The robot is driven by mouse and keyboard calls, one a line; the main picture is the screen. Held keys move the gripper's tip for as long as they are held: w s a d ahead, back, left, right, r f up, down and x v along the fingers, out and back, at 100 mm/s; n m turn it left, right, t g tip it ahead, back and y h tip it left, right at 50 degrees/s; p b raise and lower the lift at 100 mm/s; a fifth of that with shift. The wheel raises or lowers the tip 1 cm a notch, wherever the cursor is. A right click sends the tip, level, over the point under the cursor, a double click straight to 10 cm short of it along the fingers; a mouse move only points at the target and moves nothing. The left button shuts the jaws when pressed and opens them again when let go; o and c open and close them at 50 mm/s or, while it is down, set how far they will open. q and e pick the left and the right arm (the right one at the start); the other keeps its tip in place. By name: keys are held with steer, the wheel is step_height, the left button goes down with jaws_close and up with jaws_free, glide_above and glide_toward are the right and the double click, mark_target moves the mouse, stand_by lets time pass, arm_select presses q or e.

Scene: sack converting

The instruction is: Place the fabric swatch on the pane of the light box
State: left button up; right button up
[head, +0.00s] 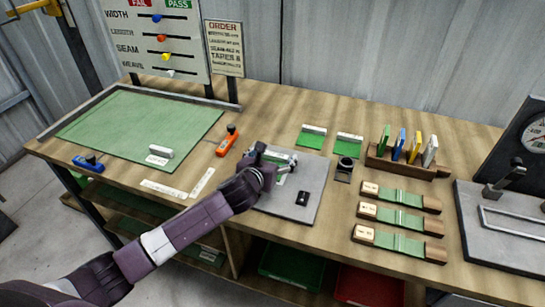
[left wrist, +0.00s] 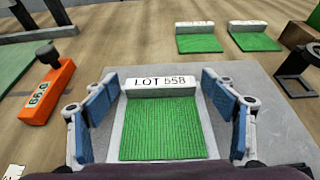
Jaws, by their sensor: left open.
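In the head view the gripper partly hides the swatch. My right gripper is not in view.
Two more green swatches (head: 310,138) (head: 348,145) lie behind the light box. A black stand-like item (head: 344,169) is at its right. An orange tool (head: 227,141) and a green mat (head: 140,125) are left. A wooden rack (head: 407,166) and sample strips are right.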

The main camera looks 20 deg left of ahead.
arm_select(q)
steer(key=v, duration=1.2)
steer(key=shift+r, duration=0.2)
